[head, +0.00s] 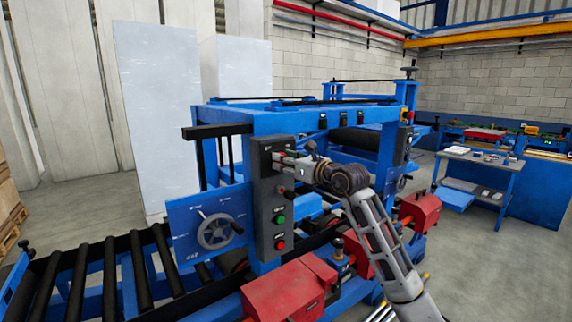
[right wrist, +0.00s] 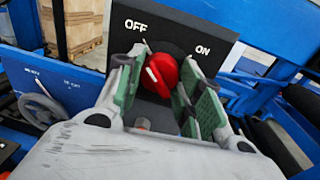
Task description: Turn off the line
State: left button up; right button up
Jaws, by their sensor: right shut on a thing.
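A red rotary knob (right wrist: 162,72) sits on a dark switch plate (right wrist: 185,30) marked OFF at the left and ON at the right. A pale mark shows on the knob's left side; its exact setting is hard to read. My right gripper (right wrist: 155,82) has its green-padded fingers on either side of the knob and is shut on it. In the head view my right gripper (head: 290,165) reaches from the right to the upper part of the grey control box (head: 264,212) and hides the knob there. My left gripper is out of view.
Below the gripper, the box carries a green button (head: 280,219) and a red button (head: 281,243). A handwheel (head: 216,231) is at its left. Red motor housings (head: 290,290) and rollers (head: 85,280) stand low nearby. A blue worktable (head: 485,165) is at the right.

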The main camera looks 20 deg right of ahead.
jog(key=shift+o, duration=0.2)
jog(key=o, duration=1)
jog(key=shift+v, duration=5.95)
